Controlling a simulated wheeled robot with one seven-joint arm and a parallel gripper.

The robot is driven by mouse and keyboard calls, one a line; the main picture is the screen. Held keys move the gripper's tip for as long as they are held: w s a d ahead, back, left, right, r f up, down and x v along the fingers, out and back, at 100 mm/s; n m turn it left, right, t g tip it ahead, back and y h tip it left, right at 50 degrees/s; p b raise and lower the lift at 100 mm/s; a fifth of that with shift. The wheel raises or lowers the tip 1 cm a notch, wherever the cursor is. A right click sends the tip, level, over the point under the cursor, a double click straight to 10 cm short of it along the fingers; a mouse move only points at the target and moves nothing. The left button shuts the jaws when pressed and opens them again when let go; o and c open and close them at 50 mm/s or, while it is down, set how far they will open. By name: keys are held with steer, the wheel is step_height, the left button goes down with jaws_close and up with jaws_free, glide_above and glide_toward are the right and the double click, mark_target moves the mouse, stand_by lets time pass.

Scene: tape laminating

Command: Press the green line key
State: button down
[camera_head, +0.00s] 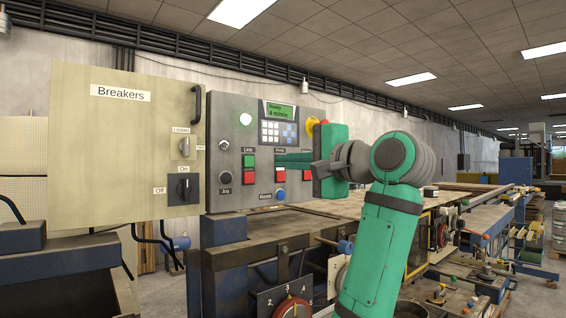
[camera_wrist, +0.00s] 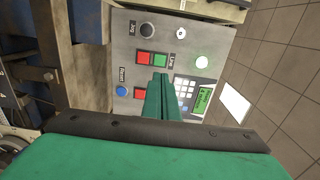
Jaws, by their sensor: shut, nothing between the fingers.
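The green line key (camera_head: 249,161) sits under the "Line" label on the grey control panel (camera_head: 228,112), directly above a red key (camera_head: 249,176). In the wrist view the green line key (camera_wrist: 161,60) shows clear, just beyond my fingertips. My gripper (camera_head: 276,158) is shut and empty, its green fingers pointing left in front of the panel, to the right of the line key. In the wrist view my gripper (camera_wrist: 160,76) hides the upper key of the neighbouring group. Whether the fingertips touch the panel cannot be told.
A second red key (camera_head: 280,176), a black Jog knob (camera_head: 225,178), a blue button (camera_head: 280,195) and a keypad (camera_head: 278,132) are close by. A yellow-and-red emergency stop (camera_head: 311,125) is at the right. A Breakers cabinet (camera_head: 120,150) with a handle stands left of the panel.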

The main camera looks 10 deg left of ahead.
mark_target(249, 162)
steer(key=x, duration=1.1)
steer(key=shift+w+a, duration=0.2)
steer(key=shift+a, duration=0.1)
